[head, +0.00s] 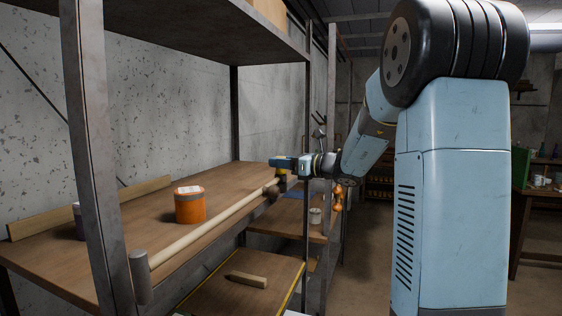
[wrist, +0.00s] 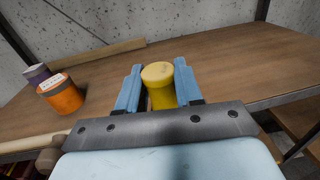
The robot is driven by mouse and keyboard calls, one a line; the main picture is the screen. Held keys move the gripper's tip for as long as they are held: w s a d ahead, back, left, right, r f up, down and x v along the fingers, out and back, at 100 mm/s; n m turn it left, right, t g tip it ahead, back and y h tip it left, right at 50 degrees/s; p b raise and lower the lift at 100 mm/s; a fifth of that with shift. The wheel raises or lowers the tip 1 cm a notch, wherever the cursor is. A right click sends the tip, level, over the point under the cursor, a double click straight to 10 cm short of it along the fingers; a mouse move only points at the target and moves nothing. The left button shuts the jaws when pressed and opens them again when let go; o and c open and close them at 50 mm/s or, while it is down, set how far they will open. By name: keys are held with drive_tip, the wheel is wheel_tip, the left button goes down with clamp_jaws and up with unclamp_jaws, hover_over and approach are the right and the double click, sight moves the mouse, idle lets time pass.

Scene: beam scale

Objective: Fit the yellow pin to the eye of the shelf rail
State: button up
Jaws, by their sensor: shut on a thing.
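The yellow pin (wrist: 159,88) is a thick cylinder with a round flat top. In the wrist view it stands between the two blue fingers of my gripper (wrist: 159,82), which is shut on it. In the head view my gripper (head: 280,163) is at the far right end of the shelf rail (head: 215,222), a pale wooden bar along the shelf's front edge. The rail's end fitting (head: 273,189) is dark and just below my gripper. The eye cannot be made out, nor whether the pin touches it. The rail's end also shows in the wrist view (wrist: 38,143).
An orange can (head: 190,206) and a purple can (head: 79,222) stand on the wooden shelf (head: 140,222). A loose board (head: 150,188) lies along the back. Steel posts (head: 98,160) frame the shelf. A wood block (head: 248,280) lies on a lower board.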

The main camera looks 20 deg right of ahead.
drive_tip(key=shift+f, duration=0.25)
drive_tip(key=o, duration=1.1)
drive_tip(key=shift+d, duration=0.1)
drive_tip(key=v, duration=1.3)
drive_tip(key=shift+s+d, duration=0.25)
drive_tip(key=shift+s, duration=0.05)
